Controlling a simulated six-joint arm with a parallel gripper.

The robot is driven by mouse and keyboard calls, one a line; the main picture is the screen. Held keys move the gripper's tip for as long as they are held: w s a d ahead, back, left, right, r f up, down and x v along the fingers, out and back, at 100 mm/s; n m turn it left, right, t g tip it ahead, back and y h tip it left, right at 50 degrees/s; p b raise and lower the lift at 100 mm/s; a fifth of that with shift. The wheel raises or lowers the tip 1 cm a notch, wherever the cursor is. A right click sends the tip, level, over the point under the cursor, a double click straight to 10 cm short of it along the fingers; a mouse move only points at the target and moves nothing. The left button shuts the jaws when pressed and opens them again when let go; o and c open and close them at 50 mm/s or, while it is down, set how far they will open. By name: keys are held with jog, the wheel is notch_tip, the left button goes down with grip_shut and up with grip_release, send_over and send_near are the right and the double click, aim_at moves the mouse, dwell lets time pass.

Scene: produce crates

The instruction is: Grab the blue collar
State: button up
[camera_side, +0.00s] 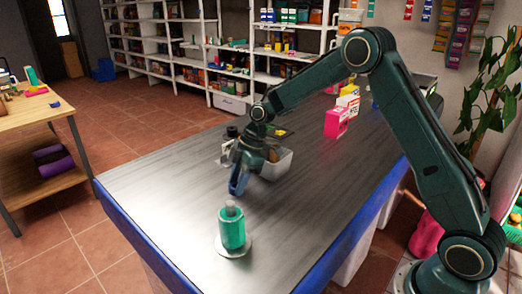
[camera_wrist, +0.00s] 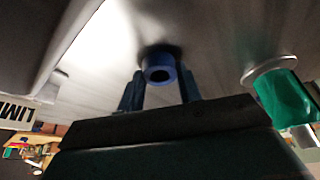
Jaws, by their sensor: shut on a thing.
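The blue collar (camera_wrist: 158,62) is a short ring with a dark round hole, in the middle of the wrist view. It sits between the two fingers of my gripper (camera_wrist: 160,86), which is shut on it. In the side view, my gripper (camera_side: 239,178) points down over the middle of the table, with the blue collar (camera_side: 238,186) at its tips. I cannot tell whether the collar touches the table or is just above it.
A green cylinder (camera_side: 232,234) with a grey top stands upright on a pale round base (camera_side: 236,251), nearer the camera. A grey bin (camera_side: 277,166) is just behind my gripper. Pink and yellow boxes (camera_side: 336,122) stand farther back. The table (camera_side: 150,185) is clear at left.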

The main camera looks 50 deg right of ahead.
notch_tip(320, 180, up, 20)
dwell(0.8)
dwell(0.6)
